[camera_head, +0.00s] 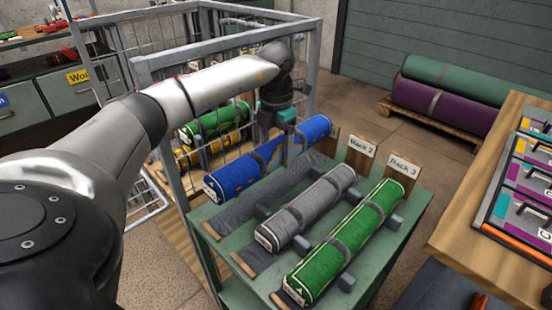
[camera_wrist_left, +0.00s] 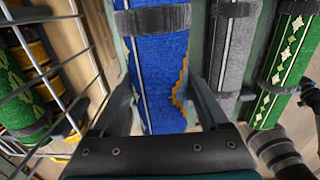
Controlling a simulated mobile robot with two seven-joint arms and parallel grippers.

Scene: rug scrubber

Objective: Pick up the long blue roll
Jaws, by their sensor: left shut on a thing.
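The long blue roll (camera_head: 236,178) with yellow edging is at the left side of a green table (camera_head: 372,262). My left gripper (camera_head: 287,138) reaches over its far part from above. In the left wrist view, the two fingers of the left gripper (camera_wrist_left: 163,108) stand on either side of the blue roll (camera_wrist_left: 158,62), shut on it. A dark strip lies on the table beside and below the roll. I cannot tell whether the roll is clear of its support. The gripper hides part of the roll.
A grey roll (camera_head: 310,208) and a green roll (camera_head: 345,240) lie strapped to the right on the table. Behind stand rack signs (camera_head: 361,146). A metal cage (camera_head: 178,170) with other rolls borders the left. A wooden table (camera_head: 480,215) stands at right.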

